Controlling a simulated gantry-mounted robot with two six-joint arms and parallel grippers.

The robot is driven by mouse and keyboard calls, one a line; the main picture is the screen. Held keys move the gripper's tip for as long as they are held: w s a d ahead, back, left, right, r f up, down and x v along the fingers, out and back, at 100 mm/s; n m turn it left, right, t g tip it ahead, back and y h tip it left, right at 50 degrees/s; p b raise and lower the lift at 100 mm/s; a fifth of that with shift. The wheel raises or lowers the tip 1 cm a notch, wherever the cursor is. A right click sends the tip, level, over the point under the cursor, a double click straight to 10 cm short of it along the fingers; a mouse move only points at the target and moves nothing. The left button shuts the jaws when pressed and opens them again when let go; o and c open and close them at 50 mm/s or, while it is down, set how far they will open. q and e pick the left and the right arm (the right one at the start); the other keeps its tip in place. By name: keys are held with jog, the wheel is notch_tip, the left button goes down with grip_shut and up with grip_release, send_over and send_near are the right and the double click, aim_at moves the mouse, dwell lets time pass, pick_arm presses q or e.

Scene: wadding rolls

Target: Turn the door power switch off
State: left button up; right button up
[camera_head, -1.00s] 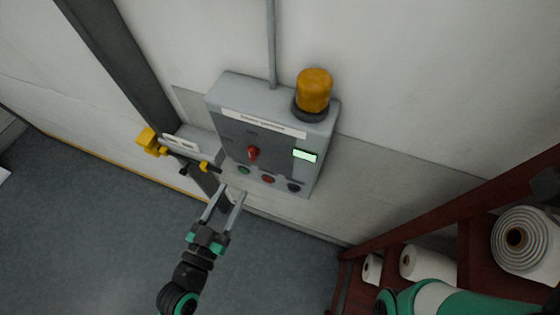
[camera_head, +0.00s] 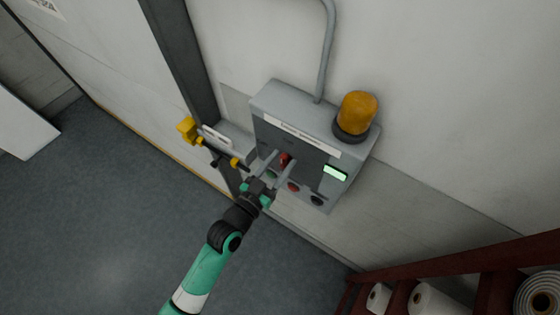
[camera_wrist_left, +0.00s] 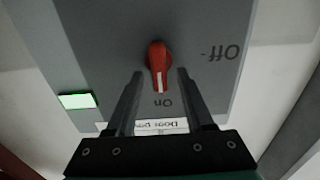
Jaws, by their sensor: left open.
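The door power switch is a red rotary knob (camera_head: 284,160) on the front of a grey control box (camera_head: 290,105) on the wall. In the left wrist view the knob (camera_wrist_left: 159,62) has its white mark pointing at the "On" label (camera_wrist_left: 163,103); the "Off" label (camera_wrist_left: 221,53) is to the right, upside down. My left gripper (camera_head: 277,160) is open, its fingers reaching toward the box on either side of the knob. In the wrist view the fingertips (camera_wrist_left: 160,75) flank the knob without visible contact. My right gripper is not in view.
An amber beacon (camera_head: 356,113) tops the box. A green-lit display (camera_head: 335,173) and several push buttons, including a red one (camera_head: 293,187), are on its front. A yellow-handled device (camera_head: 188,129) is mounted to the left. A red rack with white rolls (camera_head: 432,300) stands lower right.

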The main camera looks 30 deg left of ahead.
pick_arm(q)
grip_shut()
jog(key=shift+n, duration=0.4)
jog(key=n, duration=0.5)
jog(key=a+f+n, duration=0.1)
jog(key=n, duration=0.5)
jog(key=f+n, duration=0.1)
jog(key=n, duration=0.5)
jog(key=shift+a, duration=0.35)
jog(key=shift+w, duration=0.1)
dwell(0.4)
